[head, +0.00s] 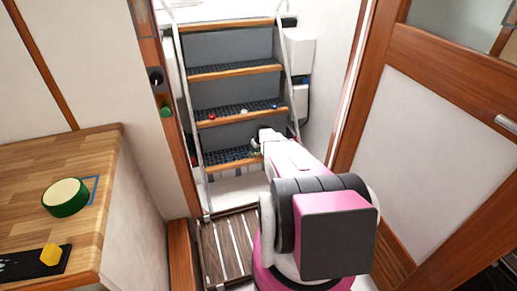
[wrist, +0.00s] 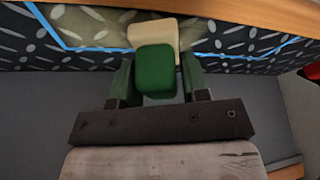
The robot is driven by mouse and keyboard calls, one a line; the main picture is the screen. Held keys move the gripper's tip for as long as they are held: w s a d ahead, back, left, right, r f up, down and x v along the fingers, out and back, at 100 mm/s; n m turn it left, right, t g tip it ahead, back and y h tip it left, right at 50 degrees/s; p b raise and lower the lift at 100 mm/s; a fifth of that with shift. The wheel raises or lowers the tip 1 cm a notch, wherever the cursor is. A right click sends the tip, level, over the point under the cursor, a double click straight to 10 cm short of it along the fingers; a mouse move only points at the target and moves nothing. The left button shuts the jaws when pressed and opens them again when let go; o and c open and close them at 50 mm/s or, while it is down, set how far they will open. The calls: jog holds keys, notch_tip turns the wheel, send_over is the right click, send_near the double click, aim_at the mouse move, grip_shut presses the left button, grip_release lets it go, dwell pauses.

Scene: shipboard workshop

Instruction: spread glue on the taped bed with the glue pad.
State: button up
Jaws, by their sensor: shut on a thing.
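In the wrist view, my gripper (wrist: 157,82) is shut on the glue pad (wrist: 154,37), which has a green grip and a cream pad end. The pad end is over the taped bed (wrist: 95,34), a dark diamond-plate tread outlined in blue tape. I cannot tell whether it touches the plate. A pale yellowish sheen shows on the plate around the pad. In the head view, my gripper (head: 262,140) is small at the stairs, partly hidden by my pink and white arm; the pad is not clear there.
Steps with wooden edges (head: 240,118) rise ahead, with small red and blue items on one tread. A wooden counter (head: 30,160) at left holds a round green and cream item (head: 65,197) and a yellow piece (head: 51,254). A wood-framed door (head: 420,140) is at right.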

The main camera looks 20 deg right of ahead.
jog(key=shift+a, duration=8.1)
jog(key=shift+r, duration=0.2)
jog(key=shift+r, duration=2.9)
jog(key=shift+r, duration=1.5)
